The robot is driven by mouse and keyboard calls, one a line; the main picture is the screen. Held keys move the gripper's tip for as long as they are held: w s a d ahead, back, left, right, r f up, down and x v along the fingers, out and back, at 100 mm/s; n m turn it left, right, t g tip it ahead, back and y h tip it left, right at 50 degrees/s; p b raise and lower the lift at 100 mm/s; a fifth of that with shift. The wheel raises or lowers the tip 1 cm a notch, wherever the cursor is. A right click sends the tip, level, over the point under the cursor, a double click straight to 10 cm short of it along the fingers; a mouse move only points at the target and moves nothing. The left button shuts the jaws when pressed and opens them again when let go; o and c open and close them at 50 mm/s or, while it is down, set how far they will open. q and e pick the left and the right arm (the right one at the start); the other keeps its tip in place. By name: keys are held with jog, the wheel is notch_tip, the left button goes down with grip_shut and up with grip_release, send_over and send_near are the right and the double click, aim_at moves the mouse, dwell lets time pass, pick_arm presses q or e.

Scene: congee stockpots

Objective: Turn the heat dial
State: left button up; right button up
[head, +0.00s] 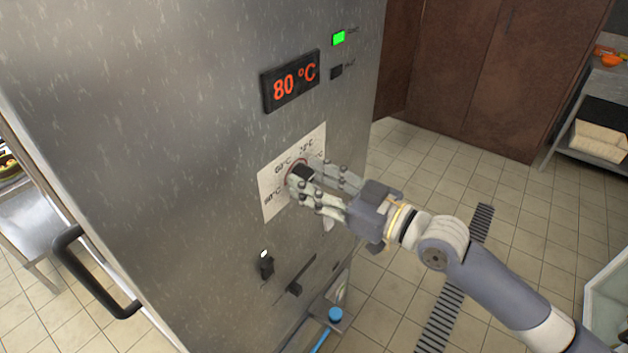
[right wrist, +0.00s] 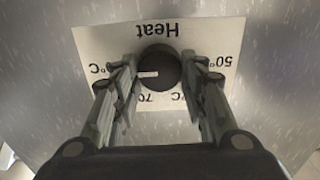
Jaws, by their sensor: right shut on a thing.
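The heat dial (right wrist: 158,72) is a round black knob with a white pointer mark, on a pale label plate (right wrist: 190,36) that reads "Heat" with temperature marks around it. In the head view the dial (head: 302,173) is partly hidden by my right gripper (head: 308,182). My right gripper (right wrist: 158,85) has its fingers on both sides of the dial and is shut on it. The display (head: 291,80) above the dial reads 80 °C in orange. My left gripper is not in view.
A lit green indicator (head: 338,38) and a dark one (head: 336,72) sit beside the display. A small switch (head: 266,267) and a slotted lever (head: 295,288) are below the dial. A black door handle (head: 88,275) juts out at the left.

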jog(key=shift+f+n+b, duration=0.15)
jog(key=shift+n+b, duration=1)
jog(key=shift+n, duration=0.25)
jog(key=n+b, duration=0.1)
jog(key=n, duration=0.1)
jog(key=shift+s+n, duration=0.1)
jog(key=shift+n, duration=0.2)
jog(key=n, duration=0.2)
jog(key=shift+n+b, duration=0.3)
jog(key=shift+b, duration=0.1)
jog(key=shift+a+n, duration=0.1)
jog(key=shift+n, duration=1.6)
jog(key=shift+s, duration=0.1)
jog(key=o, duration=1)
jog(key=shift+o, duration=0.2)
